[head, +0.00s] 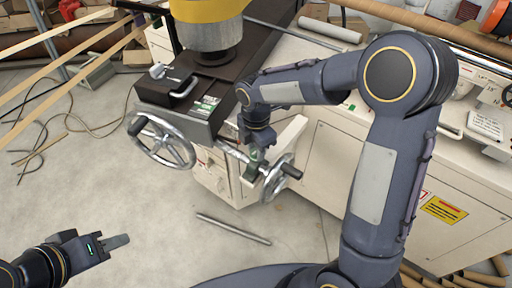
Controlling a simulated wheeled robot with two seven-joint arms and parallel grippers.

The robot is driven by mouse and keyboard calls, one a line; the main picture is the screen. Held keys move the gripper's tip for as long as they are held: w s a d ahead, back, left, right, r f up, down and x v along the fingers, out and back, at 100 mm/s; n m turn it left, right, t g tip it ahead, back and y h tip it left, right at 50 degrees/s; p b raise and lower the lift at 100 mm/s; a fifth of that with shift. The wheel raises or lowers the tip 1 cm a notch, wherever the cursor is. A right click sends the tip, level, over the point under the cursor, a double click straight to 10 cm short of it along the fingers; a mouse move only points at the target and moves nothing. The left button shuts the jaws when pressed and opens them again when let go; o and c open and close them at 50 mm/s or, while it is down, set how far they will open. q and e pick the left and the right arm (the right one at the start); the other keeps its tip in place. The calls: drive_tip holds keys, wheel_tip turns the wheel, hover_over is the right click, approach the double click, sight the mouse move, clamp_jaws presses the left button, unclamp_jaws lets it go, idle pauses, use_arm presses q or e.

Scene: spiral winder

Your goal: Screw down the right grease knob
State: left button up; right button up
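No grease knob can be made out clearly; the spot in front of my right gripper is small and partly covered. My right gripper (256,167) reaches down at the front of the spiral winder (315,165), just left of a smaller metal handwheel (276,178) with a dark handle. Its fingers are too small and covered to tell whether they hold anything. My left gripper (118,242) is at the lower left, over the floor and away from the machine. It is seen from the side, so its finger gap cannot be judged.
A larger handwheel (163,142) sits on the machine's left front. A yellow-topped metal cylinder (209,35) stands above the dark carriage (225,85). A metal rod (234,228) lies on the floor. Cables (45,140) and long wooden strips are at the left. The lower-left floor is mostly clear.

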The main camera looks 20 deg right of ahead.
drive_tip(key=c, duration=0.3)
